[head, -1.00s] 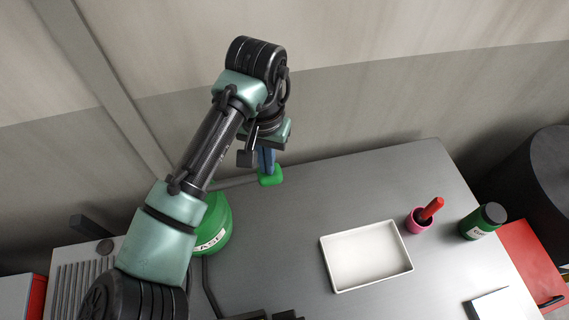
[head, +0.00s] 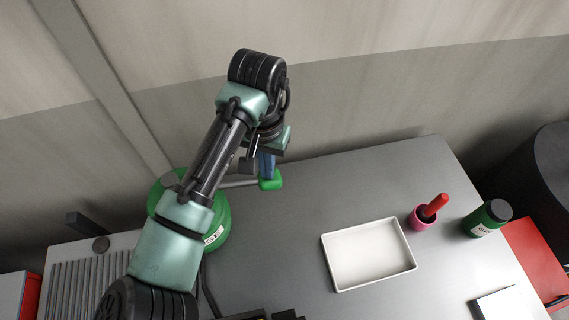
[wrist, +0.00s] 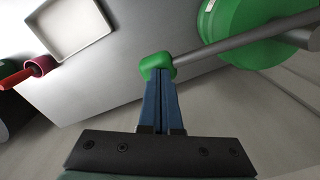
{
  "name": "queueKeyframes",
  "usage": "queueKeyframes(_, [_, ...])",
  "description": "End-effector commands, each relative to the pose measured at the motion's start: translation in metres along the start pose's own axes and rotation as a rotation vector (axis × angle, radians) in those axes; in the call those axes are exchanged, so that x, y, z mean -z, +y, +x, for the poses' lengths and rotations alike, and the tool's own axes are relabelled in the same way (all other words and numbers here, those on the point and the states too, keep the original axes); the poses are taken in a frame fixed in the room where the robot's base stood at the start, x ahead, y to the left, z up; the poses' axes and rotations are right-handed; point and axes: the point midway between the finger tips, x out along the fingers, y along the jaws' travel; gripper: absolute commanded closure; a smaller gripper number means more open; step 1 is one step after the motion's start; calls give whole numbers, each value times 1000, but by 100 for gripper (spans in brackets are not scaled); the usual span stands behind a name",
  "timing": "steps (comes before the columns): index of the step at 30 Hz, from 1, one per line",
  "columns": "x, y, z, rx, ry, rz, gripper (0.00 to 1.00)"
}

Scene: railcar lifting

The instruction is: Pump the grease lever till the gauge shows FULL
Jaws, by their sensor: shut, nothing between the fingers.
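The green grease drum (head: 217,212) stands at the table's left side, partly hidden behind my arm. Its grey lever (head: 238,184) runs out to the right and ends in a green knob (head: 270,181). In the wrist view the lever (wrist: 240,40) and knob (wrist: 157,66) show clearly, with the drum (wrist: 262,22) at the upper right. My gripper (wrist: 160,80) is shut, its blue fingers together with nothing between them. Its fingertips are at the knob, appearing to touch it. The gauge cannot be made out.
A white tray (head: 327,250), a pink cup (head: 417,224) with a red-handled tool (head: 434,206) and a green jar (head: 483,220) stand to the right. A ribbed grey surface (head: 75,285) lies at left.

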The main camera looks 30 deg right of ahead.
Motion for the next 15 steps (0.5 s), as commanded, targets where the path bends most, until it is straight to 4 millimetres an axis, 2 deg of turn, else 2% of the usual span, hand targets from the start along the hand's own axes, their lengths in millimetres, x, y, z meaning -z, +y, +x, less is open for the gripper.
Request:
queueKeyframes(8, [-1,1,14,-3,-3,1,100])
queueKeyframes(15, [0,1,2,-3,-2,1,100])
